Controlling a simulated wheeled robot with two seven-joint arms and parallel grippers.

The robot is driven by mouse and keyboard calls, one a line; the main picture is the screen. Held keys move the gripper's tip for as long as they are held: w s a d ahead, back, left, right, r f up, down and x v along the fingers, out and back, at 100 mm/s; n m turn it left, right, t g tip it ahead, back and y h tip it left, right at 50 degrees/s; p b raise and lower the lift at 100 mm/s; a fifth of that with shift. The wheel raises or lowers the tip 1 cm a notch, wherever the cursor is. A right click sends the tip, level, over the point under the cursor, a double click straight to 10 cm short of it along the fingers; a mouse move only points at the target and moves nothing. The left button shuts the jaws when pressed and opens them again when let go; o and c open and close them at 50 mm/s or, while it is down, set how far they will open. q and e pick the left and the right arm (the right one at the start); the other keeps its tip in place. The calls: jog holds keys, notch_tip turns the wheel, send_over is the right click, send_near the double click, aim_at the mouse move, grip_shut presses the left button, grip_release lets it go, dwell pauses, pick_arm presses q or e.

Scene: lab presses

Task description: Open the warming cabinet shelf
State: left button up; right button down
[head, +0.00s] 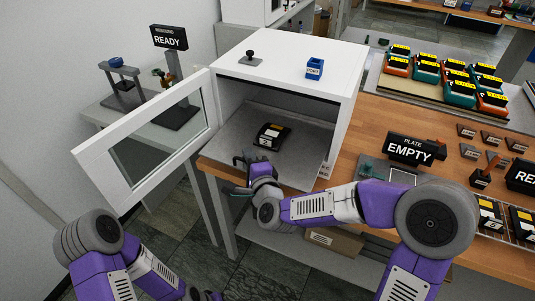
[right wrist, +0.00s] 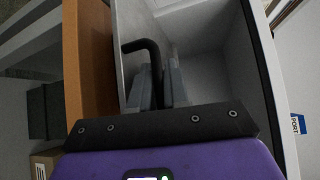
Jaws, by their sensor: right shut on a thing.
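The white warming cabinet (head: 285,52) stands on the wooden bench, and its glazed door (head: 88,158) is swung open to the left. Inside, the grey shelf (head: 222,146) carries a black block with a yellow-and-white label (head: 271,136). My right gripper (head: 247,162) is at the shelf's front edge. In the right wrist view its fingers (right wrist: 158,88) are shut on a dark bent handle (right wrist: 143,46). My left gripper is not visible; only its arm shows at lower left.
A READY sign (head: 169,38) and a small stand (head: 122,80) are on a side table behind the door. An EMPTY plate sign (head: 415,149) stands right of the cabinet. A black knob (head: 250,58) and a blue PORT block (head: 316,68) sit on the cabinet top.

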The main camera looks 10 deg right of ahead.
jog(key=shift+s+a, duration=0.35)
jog(key=shift+s, duration=0.2)
jog(key=c, duration=1.5)
grip_release()
jog(key=shift+s, duration=0.1)
jog(key=v, duration=0.7)
jog(key=shift+s+p, duration=0.25)
jog(key=shift+p, duration=0.1)
